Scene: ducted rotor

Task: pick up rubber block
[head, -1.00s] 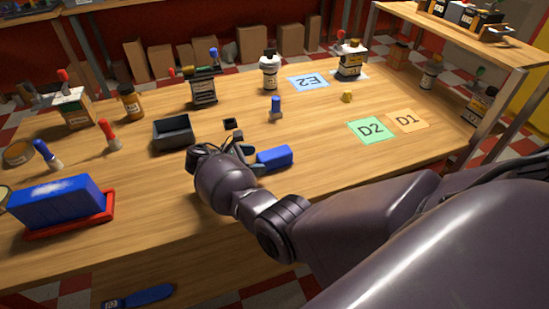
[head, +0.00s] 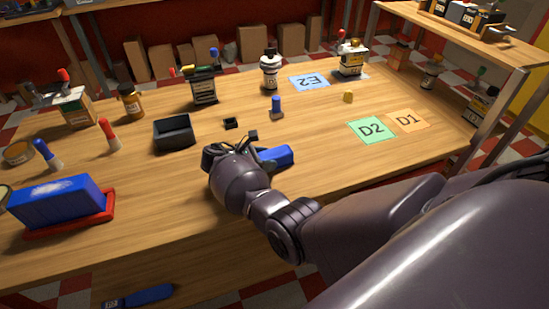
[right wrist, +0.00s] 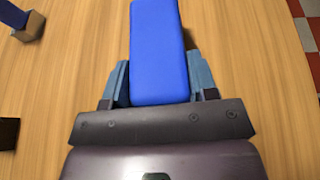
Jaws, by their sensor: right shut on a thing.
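A plain blue block (head: 280,155), which looks like the rubber block, lies on the wooden table in front of my right arm. In the right wrist view the blue block (right wrist: 158,50) runs lengthwise away from the palm. My right gripper (right wrist: 160,80) is shut on it, one finger along each long side. In the head view the right gripper (head: 258,155) hides the block's near end. The block appears still at table level; I see no clear gap under it. My left gripper is not in view.
A black open bin (head: 174,134), a small black part (head: 231,123) and a blue-topped peg (head: 277,108) stand beyond the gripper. A larger blue block (head: 62,200) sits on a red tray (head: 70,227) at left. Green card D2 (head: 371,130) lies right. The front middle table is clear.

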